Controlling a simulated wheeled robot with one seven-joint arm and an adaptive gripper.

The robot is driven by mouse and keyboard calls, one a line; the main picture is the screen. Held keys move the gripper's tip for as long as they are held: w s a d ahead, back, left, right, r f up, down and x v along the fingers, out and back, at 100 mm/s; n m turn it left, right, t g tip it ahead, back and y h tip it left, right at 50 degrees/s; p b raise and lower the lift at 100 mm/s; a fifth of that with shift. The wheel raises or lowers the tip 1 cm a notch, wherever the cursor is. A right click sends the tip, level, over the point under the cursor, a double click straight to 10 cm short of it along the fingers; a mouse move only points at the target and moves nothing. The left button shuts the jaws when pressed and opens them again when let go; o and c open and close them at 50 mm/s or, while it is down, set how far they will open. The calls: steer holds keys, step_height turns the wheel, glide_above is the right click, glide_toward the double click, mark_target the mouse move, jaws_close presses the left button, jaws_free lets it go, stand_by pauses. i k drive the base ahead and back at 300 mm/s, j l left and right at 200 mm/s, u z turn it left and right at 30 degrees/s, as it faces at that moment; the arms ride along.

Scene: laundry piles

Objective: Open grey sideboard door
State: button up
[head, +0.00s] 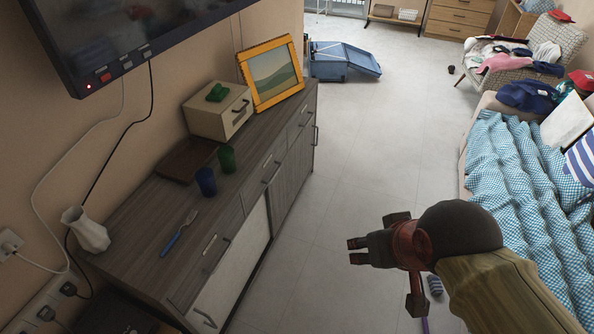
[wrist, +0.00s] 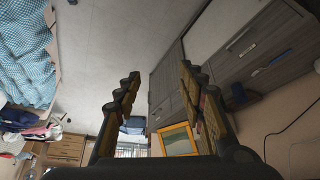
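The grey wood sideboard (head: 140,214) stands along the left wall in the head view. It has a row of drawers on top and doors below. The grey door (head: 293,167) is toward its far end, with a dark handle (head: 316,135) at its far edge; it looks shut. A white door (head: 236,270) is nearer. My gripper (head: 356,251) is in the air over the floor, right of the sideboard and apart from it. In the wrist view my gripper (wrist: 160,72) is open and empty, with the sideboard (wrist: 250,50) upside down at upper right.
A bed with a blue checked cover (head: 515,165) is at right. A blue folded object (head: 343,60) lies beyond. Floor between is mostly clear.

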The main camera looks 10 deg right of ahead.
mark_target(281, 194)
steer(key=i+l+u, duration=0.1)
steer(key=i+l, duration=1.5)
steer(key=i+l+u, duration=0.15)
steer(key=i+l, duration=0.7)
steer(key=i+l+u, duration=0.1)
steer(key=i+l, duration=0.8)
